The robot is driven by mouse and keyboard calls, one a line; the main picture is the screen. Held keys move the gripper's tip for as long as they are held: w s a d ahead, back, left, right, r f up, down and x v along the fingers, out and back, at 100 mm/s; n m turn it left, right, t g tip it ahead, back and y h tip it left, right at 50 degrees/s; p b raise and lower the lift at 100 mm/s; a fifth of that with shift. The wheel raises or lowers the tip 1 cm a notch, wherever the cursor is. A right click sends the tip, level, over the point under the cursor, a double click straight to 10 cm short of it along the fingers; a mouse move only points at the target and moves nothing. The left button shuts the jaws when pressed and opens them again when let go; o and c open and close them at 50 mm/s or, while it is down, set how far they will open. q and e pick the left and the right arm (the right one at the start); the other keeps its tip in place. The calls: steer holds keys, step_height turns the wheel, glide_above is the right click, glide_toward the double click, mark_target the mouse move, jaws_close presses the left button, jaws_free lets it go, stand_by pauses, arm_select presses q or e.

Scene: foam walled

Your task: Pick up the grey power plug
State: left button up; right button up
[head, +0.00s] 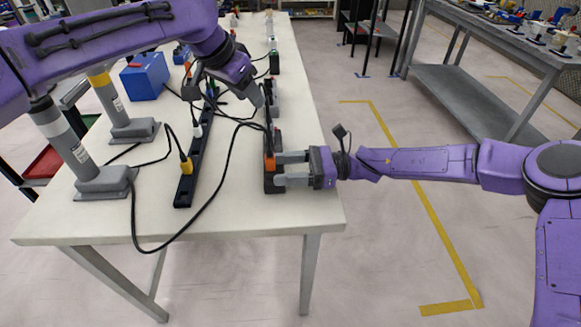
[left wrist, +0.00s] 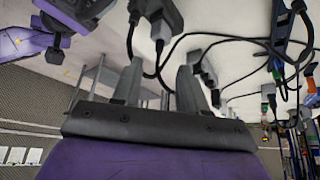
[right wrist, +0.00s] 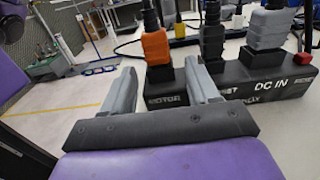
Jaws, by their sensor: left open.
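A grey plug (right wrist: 268,30) stands upright in a black box (right wrist: 285,83) marked "DC IN", at the right of the right wrist view. An orange plug (right wrist: 156,46) and a black plug stand in the same box. My right gripper (head: 280,168) is open beside the box at the table's right edge; its fingers are apart with nothing held. My left gripper (head: 259,96) is open above the table, farther back, near black cables. In the left wrist view a plug with a pale grey part (left wrist: 161,27) shows beyond its fingers; I cannot tell which plug it is.
A black power strip (head: 185,187) with a yellow plug (head: 186,165) and a white plug (head: 197,131) lies on the table (head: 240,215). Loose black cables cross the table. A blue box (head: 145,76) stands at left. The front right tabletop is clear.

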jaws_close()
arm_select(q)
steer(key=shift+o, duration=1.2)
arm_select(e)
steer(key=shift+a, duration=0.1)
steer(key=shift+d, duration=0.3)
arm_select(q)
steer(key=n+y, duration=0.4)
steer(key=n, duration=0.4)
glide_toward(269, 120)
arm_select(e)
steer(key=shift+a, duration=0.3)
arm_select(q)
steer(key=shift+n, duration=0.5)
steer(key=x, duration=1.1)
steer(key=shift+w+f, duration=0.15)
steer(key=shift+f, duration=0.2)
